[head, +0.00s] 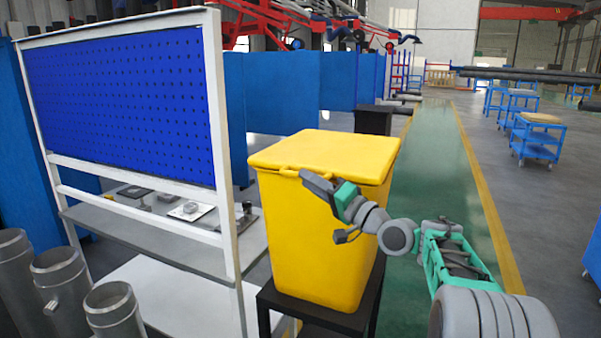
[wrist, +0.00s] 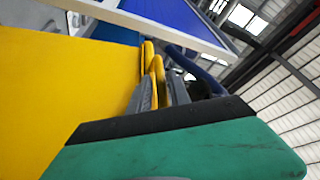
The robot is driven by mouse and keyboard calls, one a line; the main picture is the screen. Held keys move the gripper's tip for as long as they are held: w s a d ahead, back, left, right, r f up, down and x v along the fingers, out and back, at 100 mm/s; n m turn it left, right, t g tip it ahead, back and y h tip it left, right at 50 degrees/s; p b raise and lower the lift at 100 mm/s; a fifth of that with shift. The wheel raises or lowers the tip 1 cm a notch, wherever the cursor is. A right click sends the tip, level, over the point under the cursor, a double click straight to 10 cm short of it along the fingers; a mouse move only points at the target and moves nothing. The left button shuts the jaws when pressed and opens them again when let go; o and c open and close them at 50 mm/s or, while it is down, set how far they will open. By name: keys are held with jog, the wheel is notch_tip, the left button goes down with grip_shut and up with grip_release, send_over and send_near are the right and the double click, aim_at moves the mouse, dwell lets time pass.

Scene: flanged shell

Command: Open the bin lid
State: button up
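The yellow bin (head: 318,238) stands upright in the head view. Its lid (head: 325,152) lies flat over the top and looks closed. A lip or handle (head: 291,172) sticks out at the lid's front edge. My gripper (head: 308,177) is at this front edge, reaching in from the right. In the wrist view, the fingers of my gripper (wrist: 161,92) stand on either side of a narrow yellow part (wrist: 158,72) of the bin. Whether they press on it cannot be told. The large yellow face of the bin (wrist: 60,85) fills the left of that view.
The bin rests on a black stand (head: 315,315). A white-framed rack with a blue pegboard (head: 120,100) stands close on its left. Metal cylinders (head: 112,308) are at the lower left. The green floor lane (head: 435,160) behind and right is clear.

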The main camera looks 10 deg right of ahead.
jog(key=x, duration=0.3)
jog(key=shift+w+a+r+p, duration=0.1)
jog(key=shift+w+a+p, duration=0.05)
jog(key=shift+w+p, duration=0.15)
jog(key=shift+s, duration=0.1)
grip_shut()
dwell(1.1)
